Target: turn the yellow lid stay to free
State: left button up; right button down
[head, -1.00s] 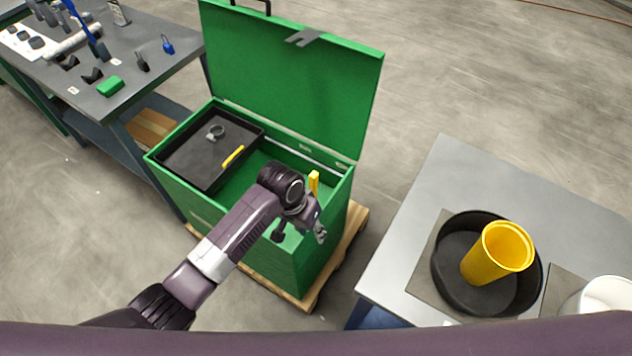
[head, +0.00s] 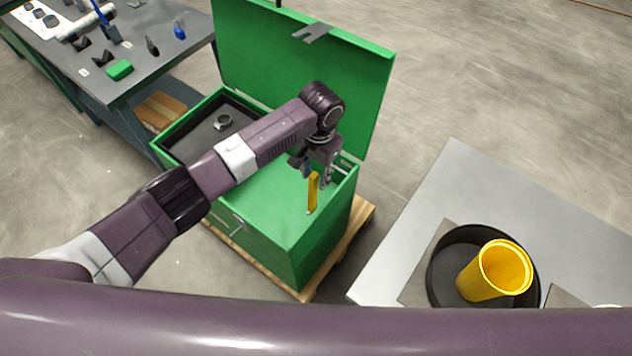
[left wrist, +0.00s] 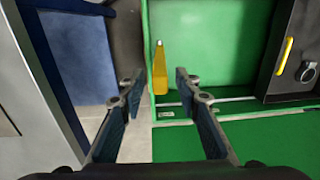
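The yellow lid stay (head: 313,192) stands at the right-hand side of the open green chest (head: 290,262). It also shows in the left wrist view (left wrist: 160,72), beyond the fingertips and lined up with the gap between them. My left gripper (head: 316,171) points down at the stay's upper end, over the chest's right edge. Its two fingers are apart in the left wrist view (left wrist: 158,79), with nothing clearly clamped. Whether a finger touches the stay cannot be told. My right gripper is not in view.
The raised green lid (head: 300,60) stands behind my left gripper. A black tray (left wrist: 274,82) with a ring and yellow bar sits in the chest. A grey table (head: 420,215) at right bears a black pan (head: 440,272) and yellow cup (head: 500,268). A tool bench (head: 130,50) is far left.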

aim_at(314, 186)
pick_arm(q)
jog(key=f, duration=0.4)
jog(key=shift+s+a+f, duration=0.15)
jog(key=shift+a+f, duration=0.1)
jog(key=shift+f, duration=0.45)
jog(key=shift+r, duration=0.1)
jog(key=shift+c, duration=0.5)
grip_shut()
